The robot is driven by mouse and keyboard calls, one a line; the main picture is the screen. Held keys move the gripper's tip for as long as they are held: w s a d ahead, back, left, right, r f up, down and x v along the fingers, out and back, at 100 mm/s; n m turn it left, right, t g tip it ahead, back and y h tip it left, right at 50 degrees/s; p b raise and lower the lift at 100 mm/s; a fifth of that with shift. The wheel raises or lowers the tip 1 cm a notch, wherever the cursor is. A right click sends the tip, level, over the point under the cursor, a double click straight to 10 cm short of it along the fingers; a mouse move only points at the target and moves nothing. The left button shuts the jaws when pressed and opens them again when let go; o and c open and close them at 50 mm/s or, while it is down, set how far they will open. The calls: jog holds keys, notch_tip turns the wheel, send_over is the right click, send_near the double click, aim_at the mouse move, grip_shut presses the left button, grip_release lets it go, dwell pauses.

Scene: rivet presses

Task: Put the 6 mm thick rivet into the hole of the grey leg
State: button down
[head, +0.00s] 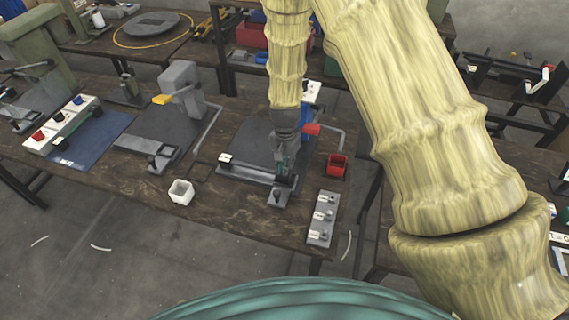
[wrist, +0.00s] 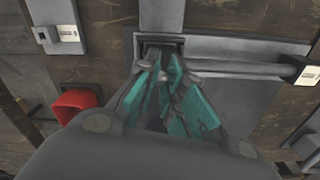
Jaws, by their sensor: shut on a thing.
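My gripper (head: 282,166) reaches down over the press on the right of the bench. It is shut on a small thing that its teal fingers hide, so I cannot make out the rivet. In the wrist view the fingertips (wrist: 161,62) are close in front of a dark square recess at the bar's end. The grey leg (head: 277,198) appears to be the short piece jutting towards the bench's front edge; it also shows at the top of the wrist view (wrist: 161,14). Its hole is not clearly visible. I cannot tell whether the rivet touches it.
A grey block with labelled spots (head: 321,219) lies to the right, and a red bin (head: 337,166) stands behind it. A white open box (head: 181,192) stands to the left. A long grey bar (head: 243,173) with a white tag runs left from the leg. Another press (head: 182,88) stands further left.

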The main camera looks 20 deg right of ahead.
jog(key=shift+f, duration=0.65)
jog(key=c, duration=1.5)
grip_release()
jog(key=shift+o, duration=0.2)
jog(key=shift+r, duration=0.15)
notch_tip(320, 180, up, 12)
jog(key=shift+f, duration=0.2)
